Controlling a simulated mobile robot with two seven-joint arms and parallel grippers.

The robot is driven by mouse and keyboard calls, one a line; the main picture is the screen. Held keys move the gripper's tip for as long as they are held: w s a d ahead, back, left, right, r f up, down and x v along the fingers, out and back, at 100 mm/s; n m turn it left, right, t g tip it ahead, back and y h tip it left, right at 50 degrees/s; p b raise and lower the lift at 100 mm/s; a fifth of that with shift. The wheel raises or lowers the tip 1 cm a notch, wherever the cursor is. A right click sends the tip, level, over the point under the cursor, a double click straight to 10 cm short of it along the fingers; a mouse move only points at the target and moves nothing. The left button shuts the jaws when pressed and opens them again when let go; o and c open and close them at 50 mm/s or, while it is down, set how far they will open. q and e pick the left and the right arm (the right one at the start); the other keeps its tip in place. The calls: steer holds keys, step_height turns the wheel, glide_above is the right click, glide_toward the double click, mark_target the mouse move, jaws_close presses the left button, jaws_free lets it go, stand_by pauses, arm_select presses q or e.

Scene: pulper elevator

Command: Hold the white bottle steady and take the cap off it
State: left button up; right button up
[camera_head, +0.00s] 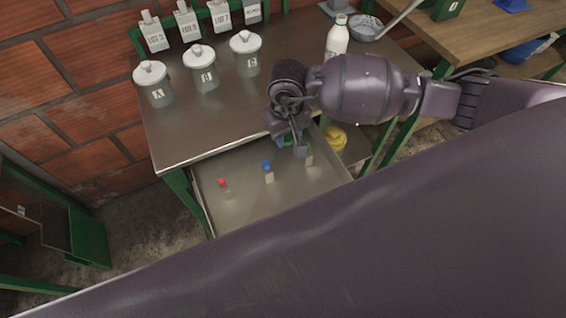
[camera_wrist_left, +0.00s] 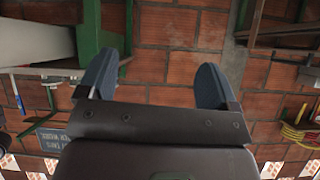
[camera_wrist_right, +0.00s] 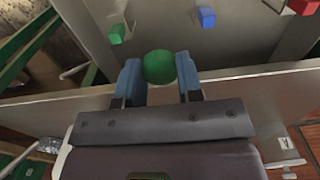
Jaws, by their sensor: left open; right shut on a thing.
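The white bottle (camera_head: 337,42) stands upright on the metal table at the back right, with a cap (camera_head: 341,19) on its top. My right gripper (camera_head: 295,142) is well in front of it and lower, at the table's front edge, apart from the bottle. In the right wrist view, my right gripper is shut on a round green knob-like thing (camera_wrist_right: 160,67). What that is fixed to is hidden. In the left wrist view, my left gripper (camera_wrist_left: 156,82) is open and empty, facing a brick wall. It cannot be made out in the head view.
An open metal drawer or tray (camera_head: 238,208) below the table top holds small red (camera_head: 223,184), blue (camera_head: 267,168) and green-topped pieces. Lidded jars (camera_head: 202,74) and labelled bottles (camera_head: 187,22) stand back left. The table middle is clear.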

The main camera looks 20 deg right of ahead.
glide_above(286, 167)
step_height(286, 167, down, 8)
steer(key=shift+s+f+b, duration=0.1)
steer(key=shift+f+b, duration=0.1)
steer(key=shift+b, duration=0.2)
steer(key=shift+a+f, duration=0.1)
steer(key=shift+f, duration=0.35)
step_height(286, 167, down, 4)
steer(key=shift+r+b, duration=0.1)
steer(key=shift+b, duration=0.25)
steer(key=shift+f, duration=0.25)
steer(key=shift+r, duration=0.1)
steer(key=o, duration=0.6)
steer(key=shift+f, duration=0.25)
steer(key=shift+c, duration=0.2)
steer(key=o, duration=0.4)
steer(key=shift+o, duration=0.2)
